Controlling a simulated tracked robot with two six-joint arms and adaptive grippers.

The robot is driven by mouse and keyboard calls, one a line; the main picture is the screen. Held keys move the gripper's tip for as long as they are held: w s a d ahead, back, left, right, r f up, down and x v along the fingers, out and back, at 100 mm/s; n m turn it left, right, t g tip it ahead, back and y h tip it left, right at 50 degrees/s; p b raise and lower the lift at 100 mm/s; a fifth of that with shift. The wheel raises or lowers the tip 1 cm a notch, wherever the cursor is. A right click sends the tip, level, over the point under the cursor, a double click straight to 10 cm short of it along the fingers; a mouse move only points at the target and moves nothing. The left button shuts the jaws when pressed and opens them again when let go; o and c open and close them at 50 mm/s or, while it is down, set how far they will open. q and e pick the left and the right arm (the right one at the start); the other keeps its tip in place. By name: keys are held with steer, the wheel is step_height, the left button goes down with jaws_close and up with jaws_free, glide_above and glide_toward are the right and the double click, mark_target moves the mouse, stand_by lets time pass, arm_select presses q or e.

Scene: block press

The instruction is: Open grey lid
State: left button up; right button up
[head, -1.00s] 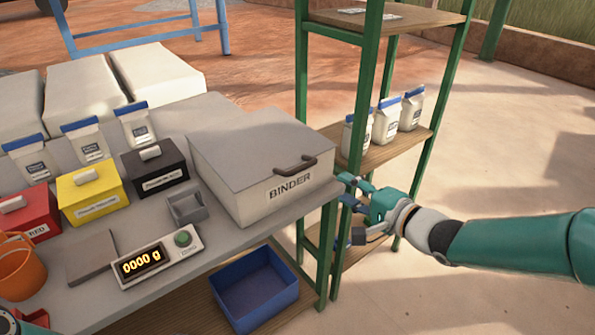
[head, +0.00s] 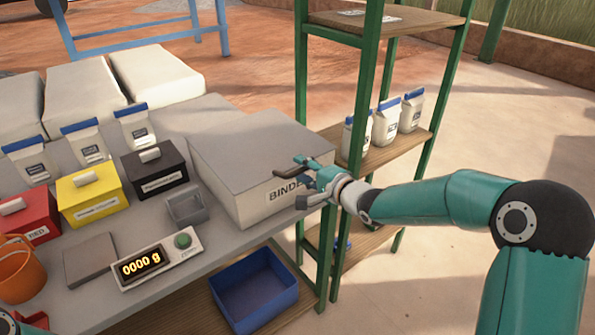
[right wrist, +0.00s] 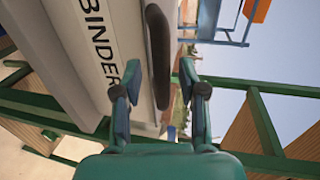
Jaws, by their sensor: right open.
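The grey lid (head: 250,143) lies shut on the BINDER box (head: 259,204) at the right end of the table. Its dark handle (head: 287,173) sits at the lid's front edge; it also shows in the right wrist view (right wrist: 158,55). My right gripper (head: 303,180) is at the box's front right, beside the handle, partly hiding the label. In the right wrist view the fingers of my right gripper (right wrist: 160,75) are spread, with the handle's near end between or just beyond the tips; contact cannot be told.
A green-framed shelf (head: 366,105) with white bags (head: 387,122) stands close right of the box. A blue bin (head: 255,290) is below.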

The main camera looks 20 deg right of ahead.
jaws_close()
